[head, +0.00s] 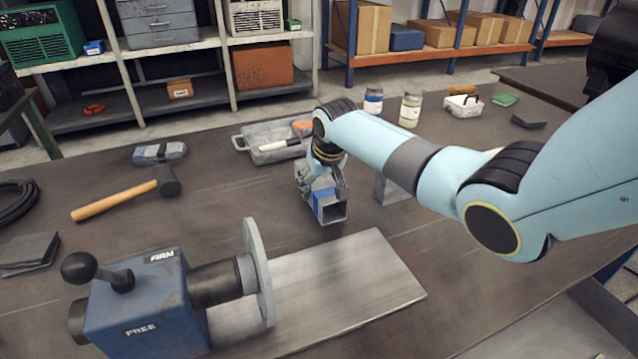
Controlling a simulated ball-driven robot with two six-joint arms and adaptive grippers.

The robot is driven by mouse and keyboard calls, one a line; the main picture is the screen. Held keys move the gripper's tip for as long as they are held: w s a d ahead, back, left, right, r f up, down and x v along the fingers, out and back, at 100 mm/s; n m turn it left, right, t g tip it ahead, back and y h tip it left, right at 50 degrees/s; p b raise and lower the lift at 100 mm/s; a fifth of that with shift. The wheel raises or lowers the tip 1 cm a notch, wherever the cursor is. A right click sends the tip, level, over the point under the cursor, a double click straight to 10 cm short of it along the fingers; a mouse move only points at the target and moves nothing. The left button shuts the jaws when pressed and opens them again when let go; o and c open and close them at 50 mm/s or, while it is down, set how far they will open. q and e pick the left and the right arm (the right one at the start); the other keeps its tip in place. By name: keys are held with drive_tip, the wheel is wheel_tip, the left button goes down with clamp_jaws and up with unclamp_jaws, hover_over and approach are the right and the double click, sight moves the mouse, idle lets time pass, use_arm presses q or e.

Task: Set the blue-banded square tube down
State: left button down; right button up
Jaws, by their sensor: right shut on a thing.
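The blue-banded square tube (330,208) is a short grey metal tube with a blue band and an open square end facing me. It is in the middle of the head view, just behind the far edge of the pale metal plate. My right gripper (324,180) is shut on it from above, pointing down. The gripper's fingers and wrist hide part of the tube. I cannot tell whether the tube's underside touches the table. My left gripper is not in view.
A blue clamp block (150,300) with a pipe and a round flange (258,270) stands at front left on the metal plate (370,280). A grey bracket (388,190) stands right of the tube.

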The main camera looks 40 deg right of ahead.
drive_tip(key=shift+f, duration=0.1)
drive_tip(key=o, duration=1.7)
drive_tip(key=shift+c, duration=0.2)
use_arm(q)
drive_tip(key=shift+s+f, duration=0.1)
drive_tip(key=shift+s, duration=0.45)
